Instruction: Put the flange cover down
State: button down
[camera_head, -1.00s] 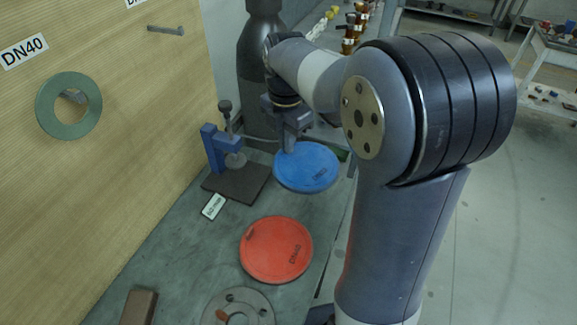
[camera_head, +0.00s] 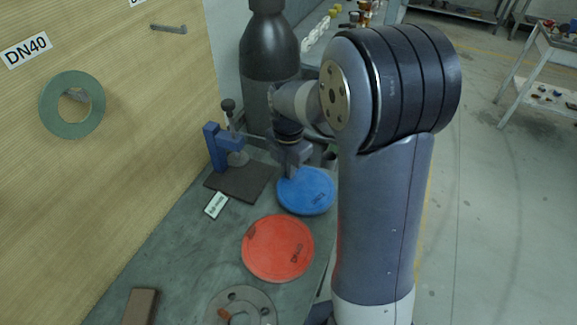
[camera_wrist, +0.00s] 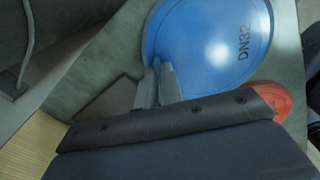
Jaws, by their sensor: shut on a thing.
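The flange cover in my gripper is a blue disc (camera_head: 306,191) marked DN32 in the wrist view (camera_wrist: 205,40). My gripper (camera_head: 289,172) is shut on its rim at the upper left side. The blue cover lies about flat, at or just above the grey bench; I cannot tell whether it touches. A red flange cover (camera_head: 278,248) marked DN40 lies flat on the bench, nearer than the blue one, and a bit of it shows in the wrist view (camera_wrist: 272,100).
A blue clamp (camera_head: 214,147) stands by a dark plate (camera_head: 238,183) left of my gripper. A small white label (camera_head: 216,205), a grey flange (camera_head: 241,308) and a brown block (camera_head: 139,306) are on the bench. A dark cylinder (camera_head: 268,70) stands behind. The wooden panel borders the left.

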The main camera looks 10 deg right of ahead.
jog(key=shift+f, duration=0.1)
jog(key=c, duration=2)
grip_release()
jog(key=o, duration=0.4)
notch_tip(320, 180, up, 12)
jog(key=shift+r, duration=0.15)
